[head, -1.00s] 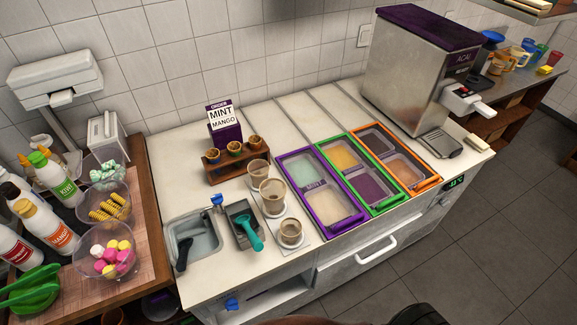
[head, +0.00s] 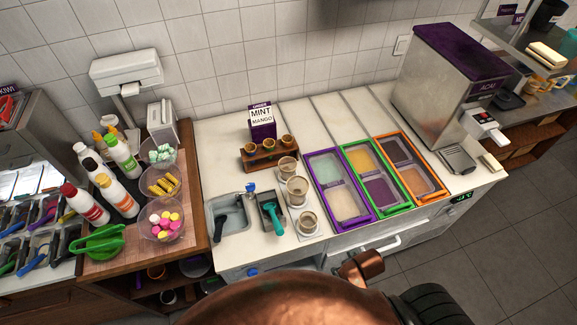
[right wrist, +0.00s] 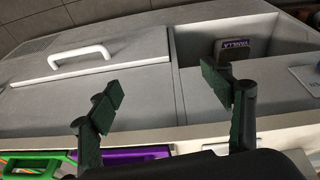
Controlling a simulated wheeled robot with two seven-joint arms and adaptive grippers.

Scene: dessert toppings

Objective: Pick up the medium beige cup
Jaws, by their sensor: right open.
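Three see-through beige cups stand upright in a row on the white counter in the head view: a back cup (head: 287,166), a middle cup (head: 297,189) and a front cup (head: 309,222). Their sizes look close, so I cannot tell surely which is the medium one. My right gripper (right wrist: 165,98) is open and empty in the right wrist view, in front of the counter's front face. No cup shows between its fingers. My copper-coloured arm covers the bottom of the head view. My left gripper is not in view.
Right of the cups are purple (head: 337,225), green (head: 379,211) and orange (head: 437,193) topping frames. A teal-handled scoop (head: 273,215) and a sink (head: 228,217) lie left. A wooden cone holder (head: 268,158) stands behind. The counter has a drawer handle (right wrist: 82,54) and an open recess.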

